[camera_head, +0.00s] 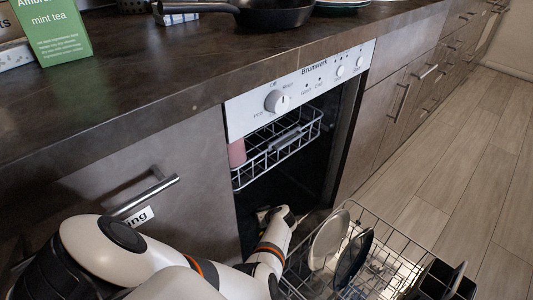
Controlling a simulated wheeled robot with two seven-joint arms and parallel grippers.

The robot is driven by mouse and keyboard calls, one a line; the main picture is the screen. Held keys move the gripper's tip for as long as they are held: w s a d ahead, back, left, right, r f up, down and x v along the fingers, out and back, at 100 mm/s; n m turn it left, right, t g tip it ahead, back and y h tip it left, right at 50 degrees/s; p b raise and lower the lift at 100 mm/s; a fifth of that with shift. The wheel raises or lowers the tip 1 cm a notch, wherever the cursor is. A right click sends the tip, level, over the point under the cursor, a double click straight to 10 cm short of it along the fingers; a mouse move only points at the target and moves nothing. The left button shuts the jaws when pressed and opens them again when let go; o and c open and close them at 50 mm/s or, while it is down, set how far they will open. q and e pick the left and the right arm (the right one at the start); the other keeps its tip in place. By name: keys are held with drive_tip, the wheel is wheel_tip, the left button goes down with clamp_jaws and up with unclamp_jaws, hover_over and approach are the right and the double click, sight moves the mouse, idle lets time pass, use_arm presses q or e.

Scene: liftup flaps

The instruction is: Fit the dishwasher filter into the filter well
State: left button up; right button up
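The open dishwasher (299,86) is set under the counter, with a white control panel across its top. My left arm comes in from the lower left and reaches into the dark lower part of its opening. My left gripper (264,215) is there, small, in shadow and partly hidden by its own wrist. I cannot tell whether it is open or shut, or whether it holds anything. I cannot make out the dishwasher filter or the filter well. My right gripper is not in view.
The upper rack (284,147) holds a pink cup (237,153). The lower rack (410,246) is pulled out, with a pale plate (328,240), a dark plate (353,259) and a dark basket (441,282). A cabinet handle (145,196) juts out at left. Floor at right is clear.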

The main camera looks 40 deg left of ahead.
use_arm(q)
drive_tip(key=shift+f, duration=0.15)
drive_tip(key=o, duration=1.3)
drive_tip(key=shift+c, duration=0.2)
